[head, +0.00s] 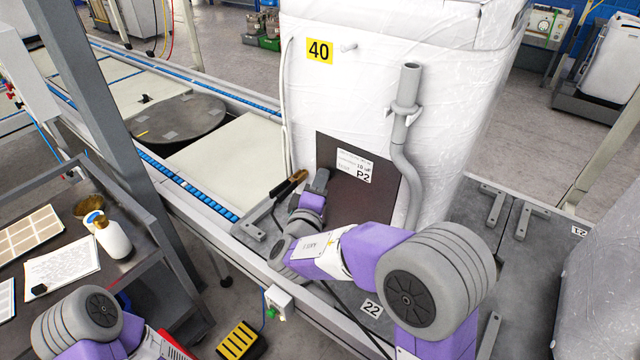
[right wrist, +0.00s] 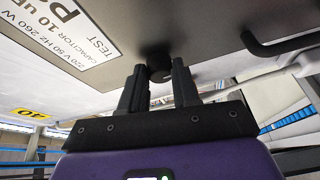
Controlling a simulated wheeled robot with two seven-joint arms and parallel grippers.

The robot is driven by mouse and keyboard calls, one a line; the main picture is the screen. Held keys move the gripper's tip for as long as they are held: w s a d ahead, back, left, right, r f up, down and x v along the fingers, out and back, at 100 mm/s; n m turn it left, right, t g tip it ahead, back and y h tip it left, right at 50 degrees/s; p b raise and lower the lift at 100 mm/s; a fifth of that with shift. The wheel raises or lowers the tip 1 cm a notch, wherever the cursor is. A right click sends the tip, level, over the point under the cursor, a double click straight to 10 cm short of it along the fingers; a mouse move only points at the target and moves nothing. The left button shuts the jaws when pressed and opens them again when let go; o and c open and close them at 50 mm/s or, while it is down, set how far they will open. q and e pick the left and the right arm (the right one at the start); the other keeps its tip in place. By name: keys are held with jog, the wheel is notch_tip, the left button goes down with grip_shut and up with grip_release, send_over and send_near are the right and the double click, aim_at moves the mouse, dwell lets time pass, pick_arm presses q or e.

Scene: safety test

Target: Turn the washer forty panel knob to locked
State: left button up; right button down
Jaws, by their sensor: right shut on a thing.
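The washer (head: 440,110) is wrapped in white film and carries a yellow 40 label (head: 319,51). Its dark panel (head: 345,205) bears a white P2 sticker (head: 355,166). My right gripper (head: 320,178) is at the panel's left edge in the head view. In the right wrist view, its two dark fingers (right wrist: 160,78) are shut on a small black knob (right wrist: 157,62) on the panel face. The fingers cover part of the knob, so its setting cannot be read. My left arm shows at the lower left of the head view, but its fingers are not clearly in frame.
A grey pipe (head: 408,125) runs down the washer right of the panel. A black bar handle (right wrist: 285,42) shows in the right wrist view. A cart (head: 150,262) with a white bottle (head: 113,238) stands at left.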

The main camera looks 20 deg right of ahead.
jog(key=c, duration=0.8)
grip_release()
jog(key=p+v, duration=0.1)
jog(key=v, duration=0.6)
jog(key=shift+s+a, duration=0.1)
jog(key=shift+s, duration=0.15)
